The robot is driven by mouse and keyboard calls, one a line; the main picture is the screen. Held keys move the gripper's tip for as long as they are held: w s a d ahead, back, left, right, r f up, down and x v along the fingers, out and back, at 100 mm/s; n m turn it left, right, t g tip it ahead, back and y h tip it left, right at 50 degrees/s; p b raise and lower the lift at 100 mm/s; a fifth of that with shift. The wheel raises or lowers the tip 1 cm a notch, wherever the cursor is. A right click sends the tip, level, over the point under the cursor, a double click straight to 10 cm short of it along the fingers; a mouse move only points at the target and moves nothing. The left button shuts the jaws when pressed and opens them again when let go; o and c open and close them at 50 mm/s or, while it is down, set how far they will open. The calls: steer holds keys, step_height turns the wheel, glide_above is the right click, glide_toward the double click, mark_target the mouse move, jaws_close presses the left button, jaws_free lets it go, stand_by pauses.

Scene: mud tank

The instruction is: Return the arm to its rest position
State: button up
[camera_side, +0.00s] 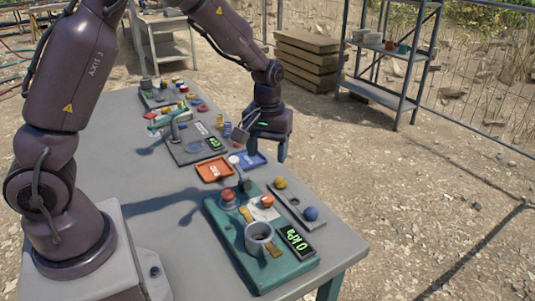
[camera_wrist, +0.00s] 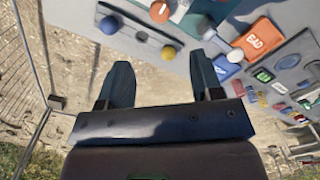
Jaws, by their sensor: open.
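My gripper (camera_side: 266,153) hangs in the air over the far right edge of the grey table (camera_side: 130,140), fingers pointing down. It also shows in the wrist view (camera_wrist: 160,60), where its two dark fingers stand wide apart with nothing between them. It touches no object that I can see. The arm reaches out from its base at the near left of the table, bent at the elbow.
A teal panel (camera_side: 222,222) with a grey cup (camera_side: 259,236) and a kPa display (camera_side: 297,242) sits near the front. Beside it a grey plate carries a yellow ball (camera_side: 280,183) and a blue ball (camera_side: 311,213). Orange (camera_side: 205,170) and blue (camera_side: 258,160) trays lie beyond. The table's left is clear.

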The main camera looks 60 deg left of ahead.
steer(key=s+d+r+m+t, duration=0.2)
steer(key=s+d+r+m, duration=0.1)
steer(key=s+r, duration=0.5)
steer(key=s+d+r+m+t, duration=0.3)
steer(key=s+r+m, duration=0.2)
steer(key=s+r, duration=0.4)
steer(key=s, duration=0.2)
steer(key=shift+s+r+t, duration=0.15)
steer(key=shift+s+t, duration=0.15)
steer(key=shift+c, duration=0.4)
